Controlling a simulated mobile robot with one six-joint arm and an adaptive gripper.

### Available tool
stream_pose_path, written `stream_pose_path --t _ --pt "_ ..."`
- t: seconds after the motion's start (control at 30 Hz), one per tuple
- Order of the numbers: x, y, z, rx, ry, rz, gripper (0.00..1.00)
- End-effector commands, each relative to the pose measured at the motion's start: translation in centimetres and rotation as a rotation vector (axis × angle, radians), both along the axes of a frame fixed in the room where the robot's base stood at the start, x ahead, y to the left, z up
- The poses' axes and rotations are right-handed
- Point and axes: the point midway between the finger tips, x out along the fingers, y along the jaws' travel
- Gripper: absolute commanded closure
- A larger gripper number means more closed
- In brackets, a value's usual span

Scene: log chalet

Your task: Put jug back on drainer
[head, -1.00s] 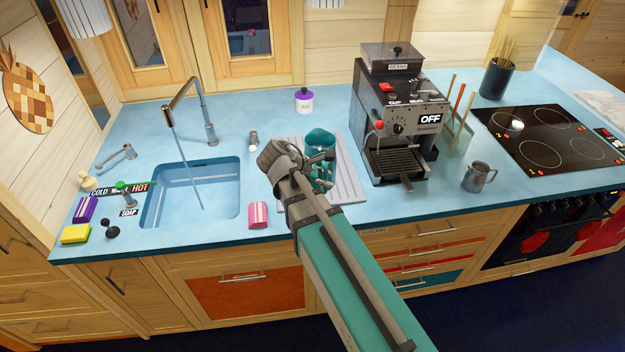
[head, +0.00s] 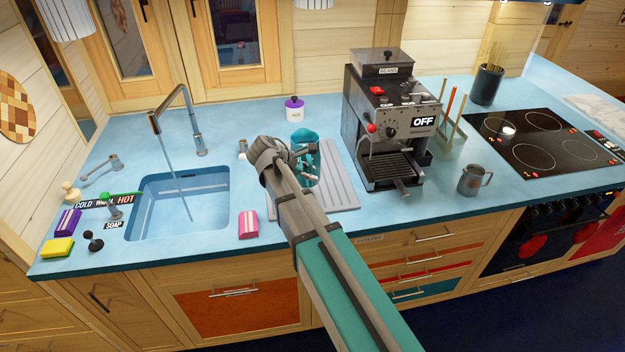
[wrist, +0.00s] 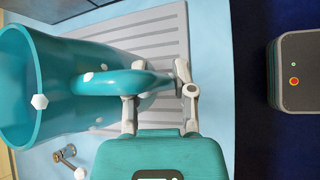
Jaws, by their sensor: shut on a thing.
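The teal jug (head: 303,139) with pale dots is at the grey ribbed drainer (head: 340,190), to the right of the sink. In the wrist view the jug (wrist: 40,85) fills the left side, its open mouth toward the left edge and its handle toward my gripper. My gripper (wrist: 158,85) is shut on the jug's handle. The drainer (wrist: 165,35) shows behind the jug in that view. In the head view my gripper (head: 312,160) and arm hide part of the jug and drainer. I cannot tell whether the jug's base touches the drainer.
The sink (head: 185,205) with a running tap (head: 175,120) lies left. A pink sponge-like block (head: 248,224) sits near the front edge. The coffee machine (head: 390,130) stands close to the drainer's right, with a metal pitcher (head: 473,180) beyond. A purple-banded pot (head: 294,109) stands behind.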

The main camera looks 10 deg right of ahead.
Motion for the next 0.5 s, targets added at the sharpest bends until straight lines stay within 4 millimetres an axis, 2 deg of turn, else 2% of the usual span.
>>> stream_pose_path --t 0.03,0.2,0.5 --pt "0.5 0.0 -0.7 -0.004 -0.004 -0.001 1.00" --pt "1.6 0.0 -2.1 -0.004 -0.004 -0.001 1.00" --pt "3.1 0.0 -3.9 -0.004 -0.005 -0.002 1.00"
